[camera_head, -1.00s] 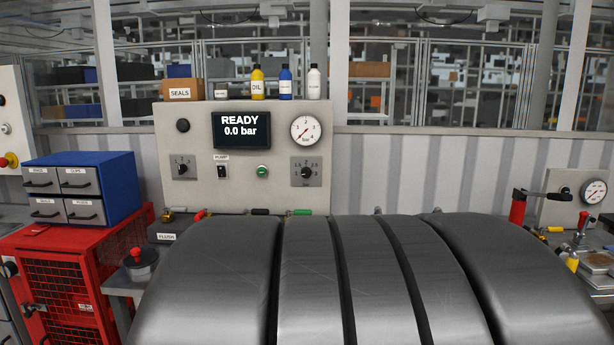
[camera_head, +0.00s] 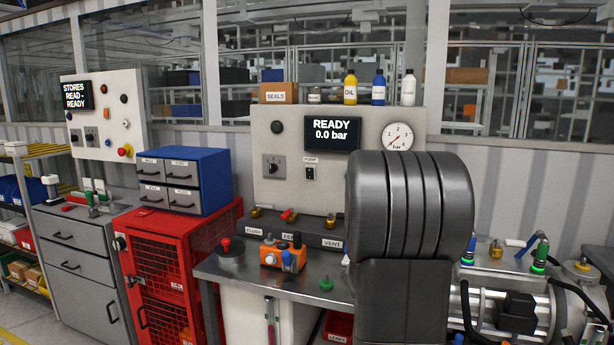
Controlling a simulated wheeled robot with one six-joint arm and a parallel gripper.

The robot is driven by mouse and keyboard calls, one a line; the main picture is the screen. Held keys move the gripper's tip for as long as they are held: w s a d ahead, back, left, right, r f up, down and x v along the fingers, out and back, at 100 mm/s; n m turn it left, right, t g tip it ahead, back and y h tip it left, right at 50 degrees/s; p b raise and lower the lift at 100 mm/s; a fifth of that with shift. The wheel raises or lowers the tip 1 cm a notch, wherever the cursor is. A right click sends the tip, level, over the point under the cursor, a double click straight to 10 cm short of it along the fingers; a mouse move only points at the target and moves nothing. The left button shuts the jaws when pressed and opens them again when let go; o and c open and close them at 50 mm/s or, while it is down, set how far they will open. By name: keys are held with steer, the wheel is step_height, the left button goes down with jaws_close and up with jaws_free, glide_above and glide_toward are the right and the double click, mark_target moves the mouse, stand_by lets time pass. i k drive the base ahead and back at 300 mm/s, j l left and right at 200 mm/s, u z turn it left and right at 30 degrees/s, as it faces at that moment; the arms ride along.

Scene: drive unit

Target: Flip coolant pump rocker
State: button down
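The coolant pump rocker (camera_head: 310,173) is a small black switch on the light panel (camera_head: 262,205), under a label reading PUMP. It sits below the dark display (camera_head: 333,133), which reads READY 0.0 bar. The rocker is too small to tell which way it is tipped. A large dark grey ribbed shape, which looks like part of my own arm, covers the right part of the panel just right of the rocker. My gripper does not show.
Flush, feed and vent valves stand on a dark block (camera_head: 290,230) under the panel. A red cage cabinet (camera_head: 165,270) with blue drawers (camera_head: 187,180) stands left.

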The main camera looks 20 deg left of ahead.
mark_target(310, 173)
steer(key=i+j+u, duration=0.2)
steer(key=i+u, duration=0.2)
steer(key=i, duration=0.15)
steer(key=i+u, duration=0.35)
steer(key=i, duration=0.2)
steer(key=i+l+u, duration=0.15)
steer(key=i+u, duration=0.25)
steer(key=i, duration=0.15)
